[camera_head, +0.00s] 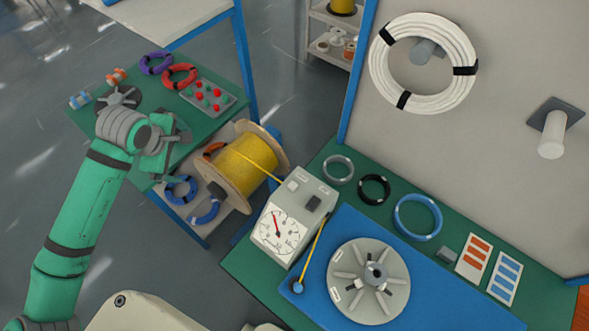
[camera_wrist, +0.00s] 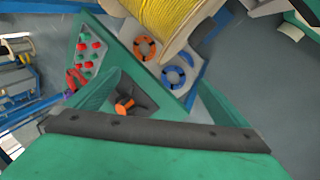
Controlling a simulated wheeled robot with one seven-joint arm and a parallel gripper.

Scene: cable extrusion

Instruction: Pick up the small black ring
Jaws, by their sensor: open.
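The small black ring (camera_head: 374,189) lies flat on the green bench top in the head view, between a small grey ring on its left and a larger blue ring on its right. It is not visible in the wrist view. My gripper (camera_head: 172,150) is at the left of the head view, over the left green table and far from the black ring. In the wrist view my gripper (camera_wrist: 158,95) has its two green fingers spread apart, with nothing held between them.
A yellow cable spool (camera_head: 248,166) stands between my gripper and the bench. A gauge box (camera_head: 292,212) and a round winding disc (camera_head: 368,281) on a blue plate sit near the ring. A white cable coil (camera_head: 424,101) hangs on the panel behind.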

